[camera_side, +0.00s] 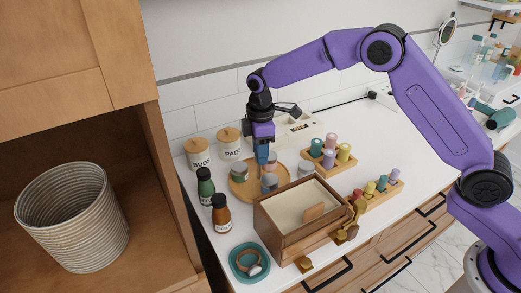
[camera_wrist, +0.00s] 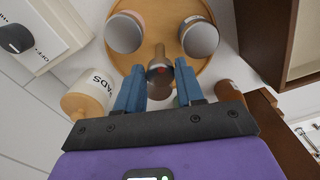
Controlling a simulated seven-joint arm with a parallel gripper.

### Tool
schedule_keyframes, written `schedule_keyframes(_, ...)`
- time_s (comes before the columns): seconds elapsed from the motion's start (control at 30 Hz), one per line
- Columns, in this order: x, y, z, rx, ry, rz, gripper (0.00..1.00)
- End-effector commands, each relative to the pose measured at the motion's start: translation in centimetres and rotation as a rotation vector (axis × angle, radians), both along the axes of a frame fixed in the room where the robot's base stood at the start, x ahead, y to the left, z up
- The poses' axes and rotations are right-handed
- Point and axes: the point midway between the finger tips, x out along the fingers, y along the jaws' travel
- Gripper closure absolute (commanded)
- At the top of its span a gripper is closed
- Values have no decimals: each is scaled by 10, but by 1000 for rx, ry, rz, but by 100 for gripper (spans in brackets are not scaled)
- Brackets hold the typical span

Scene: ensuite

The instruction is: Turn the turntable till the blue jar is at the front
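The round wooden turntable (camera_side: 244,193) stands on the white counter with several grey-lidded jars on it. The jar at its left (camera_side: 239,173) looks bluish-teal in the side view; I cannot tell for certain that it is the blue jar. Another jar (camera_side: 270,184) stands at the front, and one is partly hidden behind my gripper (camera_side: 262,158). In the wrist view, my gripper (camera_wrist: 160,68) points down at the turntable (camera_wrist: 165,42). Its blue fingers are apart, on either side of a dark round knob (camera_wrist: 160,72), with gaps visible. Two jars (camera_wrist: 125,32) (camera_wrist: 199,38) show beyond it.
A wooden box (camera_side: 285,222) stands close at the front right of the turntable. Green (camera_side: 206,187) and brown (camera_side: 221,213) bottles stand at the left. Two lidded canisters (camera_side: 229,142) are behind. A peg rack (camera_side: 329,160) is at the right.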

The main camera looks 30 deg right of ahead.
Motion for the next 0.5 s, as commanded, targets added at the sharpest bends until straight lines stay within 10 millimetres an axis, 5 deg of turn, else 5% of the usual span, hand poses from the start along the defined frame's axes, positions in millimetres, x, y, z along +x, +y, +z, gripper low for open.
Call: schedule_keyframes(0.5, 0, 1, 12, 1, -1, -1, 42)
